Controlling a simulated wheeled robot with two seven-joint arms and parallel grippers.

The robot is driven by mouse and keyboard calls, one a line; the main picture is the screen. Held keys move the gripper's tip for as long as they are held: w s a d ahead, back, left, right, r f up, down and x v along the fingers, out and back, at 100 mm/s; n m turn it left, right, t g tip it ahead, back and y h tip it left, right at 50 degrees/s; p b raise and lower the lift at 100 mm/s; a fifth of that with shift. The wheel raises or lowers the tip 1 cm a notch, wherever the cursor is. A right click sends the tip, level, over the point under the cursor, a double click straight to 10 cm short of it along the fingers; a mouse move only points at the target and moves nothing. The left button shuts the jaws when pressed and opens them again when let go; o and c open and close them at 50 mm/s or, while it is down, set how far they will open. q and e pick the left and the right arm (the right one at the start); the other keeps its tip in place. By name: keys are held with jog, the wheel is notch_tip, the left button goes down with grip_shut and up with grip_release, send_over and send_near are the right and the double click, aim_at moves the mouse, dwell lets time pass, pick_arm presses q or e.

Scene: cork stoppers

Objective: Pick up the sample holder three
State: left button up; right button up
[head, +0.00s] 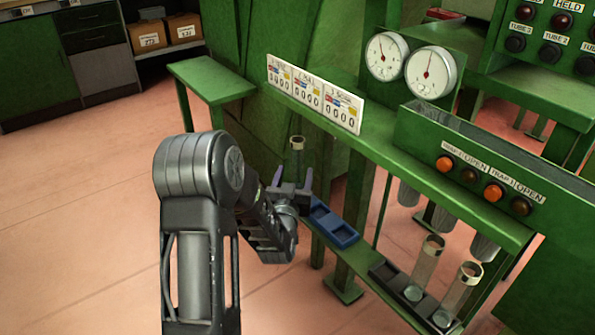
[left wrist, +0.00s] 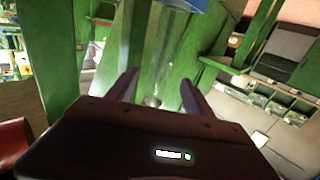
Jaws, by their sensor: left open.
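A clear glass sample holder with a ringed top (head: 297,143) stands upright by the green bench leg in the head view. In the left wrist view the clear tube (left wrist: 168,60) shows between the two fingers. I cannot read a number on it. My left gripper (head: 293,177) is open, its purple-grey fingers either side of the tube's lower part; whether they touch it I cannot tell. It also shows in the left wrist view (left wrist: 158,82). Two similar glass holders, one (head: 429,260) and another (head: 463,287), stand in a black tray (head: 384,273). My right gripper is not in view.
A blue tray (head: 334,229) with empty compartments lies right of my left gripper. Above it is a green bench with number panels (head: 315,92), two gauges (head: 430,72) and a lamp box (head: 490,165). Open floor (head: 80,190) lies to the left.

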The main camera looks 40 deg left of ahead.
aim_at(296, 168)
pick_arm(q)
jog(key=b+x, duration=0.1)
jog(key=x, duration=0.3)
jog(key=shift+w+f+b, duration=0.1)
jog(key=shift+w+b, duration=0.05)
jog(key=shift+b, duration=0.2)
jog(key=shift+w+a, duration=0.25)
jog(key=shift+w, duration=0.15)
jog(key=shift+c, duration=0.4)
grip_shut()
